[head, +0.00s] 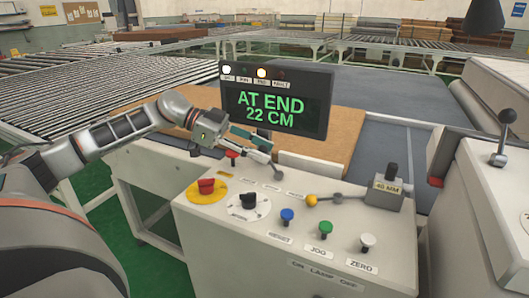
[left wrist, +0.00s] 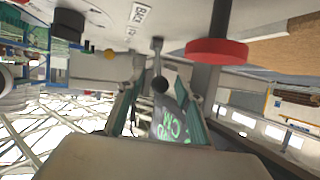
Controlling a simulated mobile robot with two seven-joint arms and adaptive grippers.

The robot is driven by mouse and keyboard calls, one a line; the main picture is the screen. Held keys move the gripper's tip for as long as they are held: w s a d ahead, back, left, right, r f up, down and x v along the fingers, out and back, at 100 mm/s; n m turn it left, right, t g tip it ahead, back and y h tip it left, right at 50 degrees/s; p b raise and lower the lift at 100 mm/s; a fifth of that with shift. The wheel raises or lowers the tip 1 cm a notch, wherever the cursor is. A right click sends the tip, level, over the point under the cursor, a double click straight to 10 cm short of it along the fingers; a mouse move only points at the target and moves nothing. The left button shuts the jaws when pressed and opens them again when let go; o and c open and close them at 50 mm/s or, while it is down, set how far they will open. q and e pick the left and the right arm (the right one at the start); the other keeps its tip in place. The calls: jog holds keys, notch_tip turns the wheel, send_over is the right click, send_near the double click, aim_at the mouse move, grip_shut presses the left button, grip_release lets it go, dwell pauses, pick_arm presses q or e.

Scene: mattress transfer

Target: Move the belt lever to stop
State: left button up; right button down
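A metal lever (head: 275,170) rises from the control panel (head: 240,215) beside the red knob; I cannot tell for certain that it is the belt lever. My left gripper (head: 251,139) is at its upper end in the head view. In the left wrist view, the lever's dark ball (left wrist: 160,85) shows between the two spread fingers of the left gripper (left wrist: 160,108), with a gap on both sides. The fingers look open, and nothing is gripped. My right gripper is not in view.
A display (head: 277,100) reading "AT END 22 CM" stands behind the gripper. Another black-ball lever (head: 500,132) stands at right. A brown board (head: 340,124) lies behind.

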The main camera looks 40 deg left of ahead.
pick_arm(q)
jog(key=shift+w+d+f, duration=0.1)
jog(key=shift+w+d, duration=0.05)
jog(key=shift+d, duration=0.2)
jog(key=c, duration=0.7)
grip_shut()
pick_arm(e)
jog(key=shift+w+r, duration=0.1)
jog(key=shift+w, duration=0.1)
